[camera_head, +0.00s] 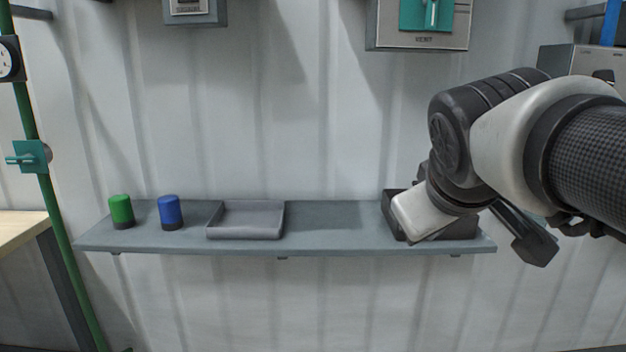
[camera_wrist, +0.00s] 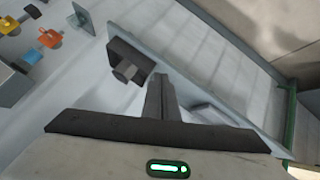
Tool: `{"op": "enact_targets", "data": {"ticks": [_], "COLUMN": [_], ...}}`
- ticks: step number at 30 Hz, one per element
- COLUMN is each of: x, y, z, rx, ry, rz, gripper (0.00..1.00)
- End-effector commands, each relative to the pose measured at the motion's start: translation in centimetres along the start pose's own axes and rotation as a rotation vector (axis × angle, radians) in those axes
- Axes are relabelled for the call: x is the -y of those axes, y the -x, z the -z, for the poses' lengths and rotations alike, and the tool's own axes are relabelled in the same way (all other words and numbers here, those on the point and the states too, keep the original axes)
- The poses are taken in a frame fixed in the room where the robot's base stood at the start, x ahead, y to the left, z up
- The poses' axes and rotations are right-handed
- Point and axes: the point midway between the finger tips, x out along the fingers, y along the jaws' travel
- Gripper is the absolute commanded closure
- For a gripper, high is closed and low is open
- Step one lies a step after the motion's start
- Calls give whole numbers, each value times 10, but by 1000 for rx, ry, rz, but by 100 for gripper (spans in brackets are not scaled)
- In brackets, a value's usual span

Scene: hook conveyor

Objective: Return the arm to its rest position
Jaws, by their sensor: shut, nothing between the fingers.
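My arm reaches in from the right in the head view, bent in front of the right end of a grey wall shelf (camera_head: 340,239). My gripper (camera_wrist: 160,80) shows in the wrist view with its fingers together and nothing between them. In the head view its fingertips cannot be made out clearly. No part of my arm is clearly seen touching the shelf; the gap between them cannot be judged.
The shelf holds a green cylinder (camera_head: 121,211), a blue cylinder (camera_head: 170,212), a grey tray (camera_head: 245,220) and a dark tray (camera_head: 392,214) partly behind my arm. A green pole (camera_head: 52,205) stands left. A vent box (camera_head: 385,40) hangs above.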

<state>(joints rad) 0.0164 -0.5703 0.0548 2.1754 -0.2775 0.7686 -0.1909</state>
Motion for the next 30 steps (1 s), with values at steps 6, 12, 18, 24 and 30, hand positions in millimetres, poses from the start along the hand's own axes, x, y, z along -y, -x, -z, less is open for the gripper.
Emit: {"op": "enact_targets", "data": {"ticks": [6, 12, 18, 24, 30], "x": [76, 83, 53, 23, 11], "y": [-7, 29, 78, 126, 146], "z": [-110, -114, -72, -30, -13], "rx": [186, 259, 258, 257, 257], "ry": [-297, -409, -405, -403, -402], "rz": [188, 255, 254, 253, 253], "gripper": [100, 100, 100, 100, 100]}}
